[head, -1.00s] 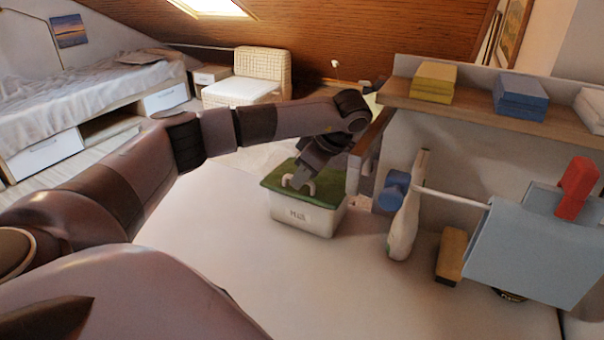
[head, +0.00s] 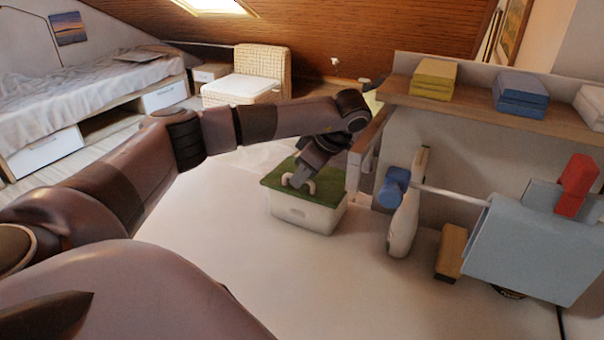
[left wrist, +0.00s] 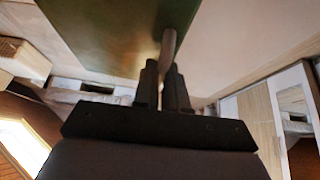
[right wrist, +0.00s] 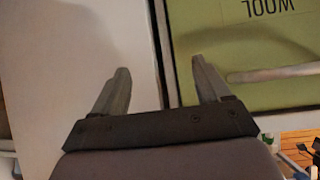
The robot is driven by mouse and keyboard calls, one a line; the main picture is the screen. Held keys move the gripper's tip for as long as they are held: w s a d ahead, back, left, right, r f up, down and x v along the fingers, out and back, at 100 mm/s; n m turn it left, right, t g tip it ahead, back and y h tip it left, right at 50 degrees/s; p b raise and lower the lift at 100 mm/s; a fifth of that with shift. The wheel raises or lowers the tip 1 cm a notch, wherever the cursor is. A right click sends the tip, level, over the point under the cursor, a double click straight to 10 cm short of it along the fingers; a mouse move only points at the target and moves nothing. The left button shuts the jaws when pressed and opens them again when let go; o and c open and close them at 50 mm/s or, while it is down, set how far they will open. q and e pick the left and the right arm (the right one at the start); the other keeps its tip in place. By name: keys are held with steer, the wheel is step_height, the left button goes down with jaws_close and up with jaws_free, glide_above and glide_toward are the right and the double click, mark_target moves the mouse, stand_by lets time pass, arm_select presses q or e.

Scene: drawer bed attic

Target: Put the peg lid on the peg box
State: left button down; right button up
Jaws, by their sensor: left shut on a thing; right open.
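The peg box (head: 305,213) is a white tub on the pale surface in the middle of the head view. The green peg lid (head: 335,193) lies over its top and looks roughly lined up with the rim; I cannot tell whether it is fully seated. My left gripper (head: 302,179) reaches down from above and is shut on the lid's pale loop handle (head: 311,187). In the left wrist view the fingers (left wrist: 167,80) pinch this handle (left wrist: 168,45) against the green lid (left wrist: 115,30). My right gripper (right wrist: 160,80) is open and empty in the right wrist view.
A green panel (right wrist: 245,45) marked WOOL, with a pale bar handle, is close to my right gripper. Right of the box are a white bottle-shaped object (head: 404,225), a wooden block (head: 451,250) and a shelf (head: 470,110) with folded cloths. Surface before the box is clear.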

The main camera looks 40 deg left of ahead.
arm_select(q)
steer(key=c, duration=1.1)
jaws_free()
steer(key=shift+r, duration=0.1)
